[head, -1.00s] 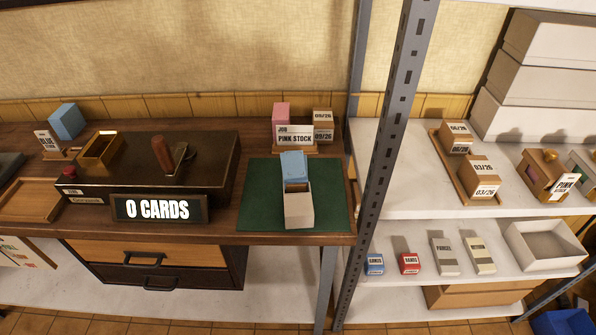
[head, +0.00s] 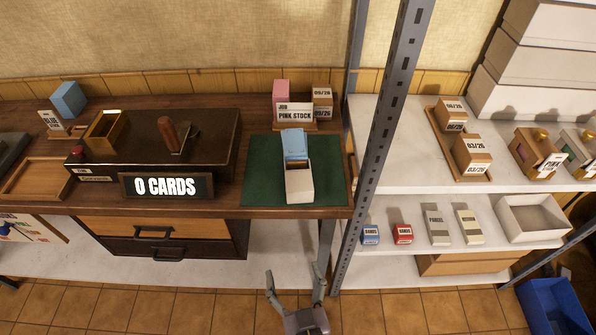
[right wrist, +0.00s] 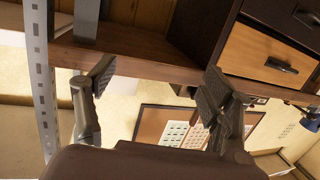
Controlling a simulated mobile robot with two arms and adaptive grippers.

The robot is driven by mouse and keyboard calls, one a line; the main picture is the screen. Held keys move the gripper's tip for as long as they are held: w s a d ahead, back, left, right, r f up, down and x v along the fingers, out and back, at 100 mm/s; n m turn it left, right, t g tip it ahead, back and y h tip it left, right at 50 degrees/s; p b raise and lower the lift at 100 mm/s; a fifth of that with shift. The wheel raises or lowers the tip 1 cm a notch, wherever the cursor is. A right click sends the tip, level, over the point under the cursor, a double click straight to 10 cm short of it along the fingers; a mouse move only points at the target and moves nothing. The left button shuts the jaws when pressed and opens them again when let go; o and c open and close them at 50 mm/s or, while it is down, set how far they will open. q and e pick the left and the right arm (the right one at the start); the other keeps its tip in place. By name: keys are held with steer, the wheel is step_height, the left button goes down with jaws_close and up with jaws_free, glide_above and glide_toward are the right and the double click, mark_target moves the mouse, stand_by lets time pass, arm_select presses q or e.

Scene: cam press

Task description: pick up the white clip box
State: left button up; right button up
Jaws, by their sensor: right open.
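Two pale upright boxes stand on the lower right shelf, a whitish one (head: 438,225) and a cream one (head: 469,226). Their labels are too small to read surely, so I cannot tell which is the clip box. My right gripper (head: 293,274) is open and empty, low in front of the bench in the head view, left of and apart from these boxes. In the right wrist view its two fingers (right wrist: 158,86) are spread with nothing between them. Neither pale box shows in that view. My left gripper is not in view.
Small blue (head: 370,234) and red (head: 403,234) boxes stand left of the pale ones; an open white tray (head: 531,218) stands right. A perforated metal post (head: 383,140) rises between bench and shelves. A blue bin (head: 552,305) sits on the floor. Free floor shows in front.

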step_height(320, 180, up, 10)
steer(key=d+m+t+h, duration=0.2)
steer(key=p, duration=0.2)
glide_toward(299, 182)
steer(key=w, duration=0.1)
steer(key=w+a, duration=0.1)
steer(key=w, duration=0.1)
steer(key=shift+w+a, duration=0.1)
steer(key=shift+w, duration=0.2)
steer(key=w+p, duration=0.1)
steer(key=w, duration=0.5)
steer(key=shift+w, duration=0.3)
steer(key=shift+s, duration=0.1)
steer(key=shift+c, duration=0.4)
steer(key=c, duration=1.2)
steer(key=shift+o, duration=0.2)
steer(key=shift+r, duration=0.15)
step_height(299, 182, up, 10)
steer(key=p, duration=1.2)
steer(key=shift+f, duration=0.2)
